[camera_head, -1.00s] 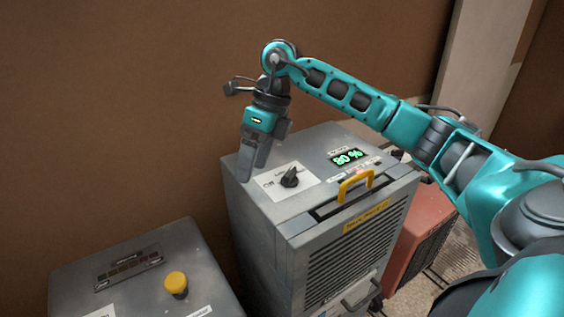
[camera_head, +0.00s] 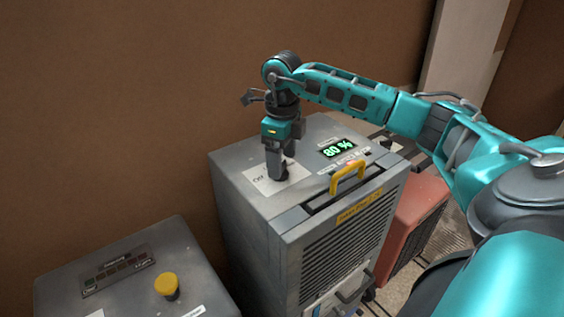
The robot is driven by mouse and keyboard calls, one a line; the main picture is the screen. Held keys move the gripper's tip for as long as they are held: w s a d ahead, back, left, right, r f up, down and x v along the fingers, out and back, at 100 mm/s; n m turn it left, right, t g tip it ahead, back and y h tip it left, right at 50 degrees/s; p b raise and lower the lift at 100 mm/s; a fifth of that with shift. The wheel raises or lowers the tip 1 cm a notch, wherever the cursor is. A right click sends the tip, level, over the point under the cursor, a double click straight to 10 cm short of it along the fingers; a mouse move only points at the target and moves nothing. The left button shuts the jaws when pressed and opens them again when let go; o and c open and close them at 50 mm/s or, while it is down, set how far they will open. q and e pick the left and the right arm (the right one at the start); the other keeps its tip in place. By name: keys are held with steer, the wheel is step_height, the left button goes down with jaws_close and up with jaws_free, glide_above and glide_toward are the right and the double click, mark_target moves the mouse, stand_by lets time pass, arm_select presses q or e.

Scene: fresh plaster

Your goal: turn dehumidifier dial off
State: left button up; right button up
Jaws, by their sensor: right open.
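The grey dehumidifier (camera_head: 237,198) stands in the middle with a lit green display (camera_head: 338,149) reading 80 %. A white label plate (camera_head: 262,184) on its top carries the black dial. The dial is now mostly hidden by my right gripper (camera_head: 277,177), so its pointing direction cannot be read. The gripper points straight down over the plate, with its fingertips at the dial. It is open, with the fingers around or right beside the dial; I cannot tell if they touch it. My left gripper is not in view.
A yellow handle (camera_head: 348,179) rises from the dehumidifier's front top edge. A grey box (camera_head: 130,300) with a yellow button (camera_head: 167,284) stands at lower left. A red-orange unit (camera_head: 407,228) stands to the right. A brown wall (camera_head: 130,90) is close behind.

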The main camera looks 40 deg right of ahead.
steer(key=shift+f, duration=0.75)
steer(key=shift+c, duration=0.3)
steer(key=c, duration=1)
